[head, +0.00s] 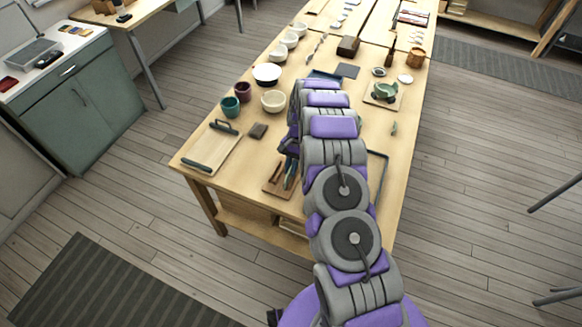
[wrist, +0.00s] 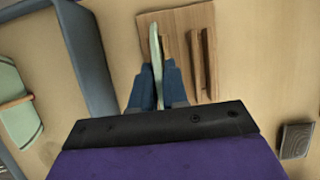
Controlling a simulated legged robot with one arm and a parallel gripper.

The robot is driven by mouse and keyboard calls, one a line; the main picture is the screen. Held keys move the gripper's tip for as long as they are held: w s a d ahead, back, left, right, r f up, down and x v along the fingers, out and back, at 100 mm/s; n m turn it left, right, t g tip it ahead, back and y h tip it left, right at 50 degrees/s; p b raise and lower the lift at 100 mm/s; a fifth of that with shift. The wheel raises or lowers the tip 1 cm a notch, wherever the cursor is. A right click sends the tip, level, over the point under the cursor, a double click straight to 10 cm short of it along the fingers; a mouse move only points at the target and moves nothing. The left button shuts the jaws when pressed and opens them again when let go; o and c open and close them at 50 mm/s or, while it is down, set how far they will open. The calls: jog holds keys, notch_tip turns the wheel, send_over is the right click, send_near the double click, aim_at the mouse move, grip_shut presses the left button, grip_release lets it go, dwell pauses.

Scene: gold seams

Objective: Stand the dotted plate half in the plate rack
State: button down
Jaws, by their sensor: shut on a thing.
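My gripper (wrist: 159,72) has its blue fingers shut on a pale green plate half (wrist: 155,40), seen nearly edge-on in the wrist view. No dots can be made out on it from this angle. The plate rack (wrist: 182,22) is a wooden base with two raised brown rails, just beyond the fingers. The plate half overlaps the base in the picture, left of the visible rails and roughly upright. I cannot tell whether it touches the base. In the head view the rack (head: 270,187) lies near the table's front edge, and my arm hides most of my gripper.
A blue-grey tray (wrist: 88,55) lies left of the rack. Another green piece with an orange-brown strip (wrist: 17,110) lies beyond it. A dark block (head: 258,130) and a board with dark bars (head: 208,153) lie left in the head view. Bowls and cups (head: 273,101) stand farther back.

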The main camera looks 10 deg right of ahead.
jog(key=shift+f, duration=0.75)
dwell(0.8)
jog(key=c, duration=1.1)
grip_release()
jog(key=shift+o, duration=0.5)
jog(key=o, duration=0.4)
jog(key=shift+r, duration=0.2)
jog(key=shift+r+p, duration=1)
jog(key=shift+r, duration=1.8)
